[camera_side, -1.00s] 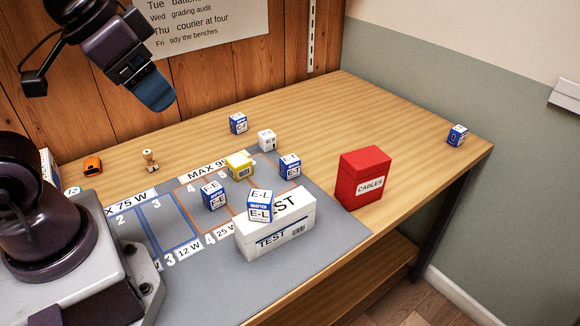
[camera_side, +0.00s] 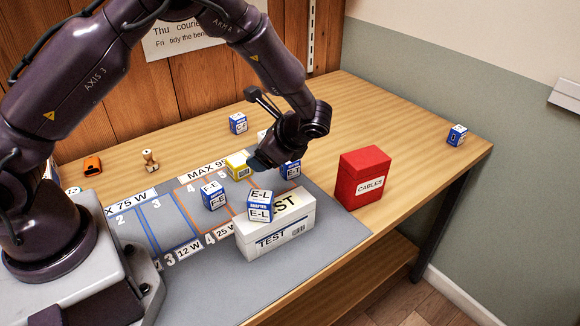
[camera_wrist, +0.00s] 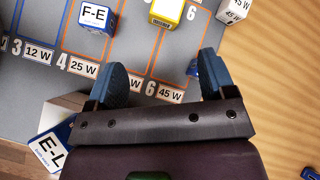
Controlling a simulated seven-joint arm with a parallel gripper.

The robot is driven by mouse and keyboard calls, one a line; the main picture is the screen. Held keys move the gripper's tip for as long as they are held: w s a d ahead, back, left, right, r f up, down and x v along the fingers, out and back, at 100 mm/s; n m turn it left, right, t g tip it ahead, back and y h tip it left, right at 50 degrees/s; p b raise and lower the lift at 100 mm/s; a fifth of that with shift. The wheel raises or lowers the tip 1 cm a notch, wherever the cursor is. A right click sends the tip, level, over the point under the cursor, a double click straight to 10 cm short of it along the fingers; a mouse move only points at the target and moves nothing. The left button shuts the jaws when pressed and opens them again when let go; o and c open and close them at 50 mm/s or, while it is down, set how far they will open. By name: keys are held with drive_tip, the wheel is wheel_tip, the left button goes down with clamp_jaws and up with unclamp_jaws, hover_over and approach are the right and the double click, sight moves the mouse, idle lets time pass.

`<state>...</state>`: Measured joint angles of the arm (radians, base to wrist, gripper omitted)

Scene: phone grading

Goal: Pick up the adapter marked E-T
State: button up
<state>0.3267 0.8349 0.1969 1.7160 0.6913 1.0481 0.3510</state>
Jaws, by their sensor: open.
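Close by are a yellow cube (camera_side: 237,166), the F-E adapter (camera_side: 213,196) and the E-L adapter (camera_side: 260,206) on a white TEST box (camera_side: 285,233). A red CABLES box (camera_side: 363,178) stands to the right. The white cube (camera_wrist: 236,8) sits beyond the right finger. The right tabletop is mostly clear.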

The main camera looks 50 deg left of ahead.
drive_tip(key=w+a+f+m+t+y, duration=0.1)
drive_tip(key=w+f+m+y, duration=0.2)
drive_tip(key=w+f+m, duration=0.1)
drive_tip(key=m+t+y, duration=0.1)
drive_tip(key=m+t, duration=0.1)
drive_tip(key=m, duration=0.2)
hover_over(293, 179)
wheel_tip(293, 179, down, 2)
drive_tip(key=shift+w+f, duration=0.1)
wheel_tip(293, 179, down, 3)
drive_tip(key=shift+r, duration=0.1)
drive_tip(key=shift+x, duration=1.15)
drive_tip(key=shift+a, duration=0.3)
drive_tip(key=shift+c, duration=0.2)
drive_tip(key=c, duration=1)
